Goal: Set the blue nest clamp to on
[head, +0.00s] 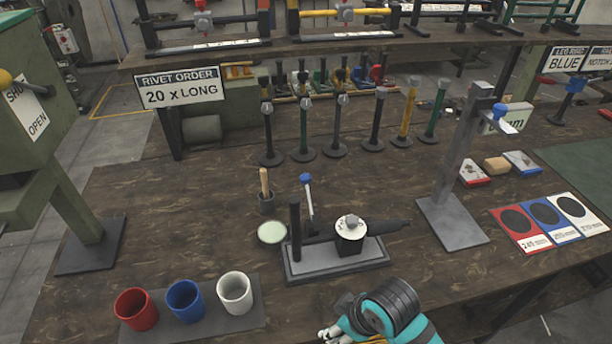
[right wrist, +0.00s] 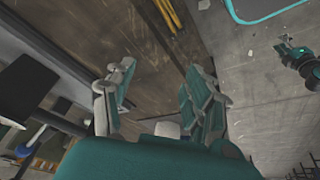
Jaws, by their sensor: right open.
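The blue-tipped clamp lever (head: 307,192) stands nearly upright on the grey nest fixture (head: 300,272) in the middle of the bench, by a black post. A dark block with a white round disc (head: 351,228) sits on the same fixture, with a dark handle reaching right. My right gripper (head: 328,334) is at the bottom of the head view, in front of the fixture and apart from it. The right wrist view shows its fingers (right wrist: 165,98) spread with nothing between them. At that view's right edge is what looks like my left gripper (right wrist: 286,42), too small to judge.
Red (head: 136,310), blue (head: 185,301) and white (head: 235,293) cups stand front left. A grey upright stand (head: 455,170) is right of the fixture. Several post tools (head: 304,135) line the back.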

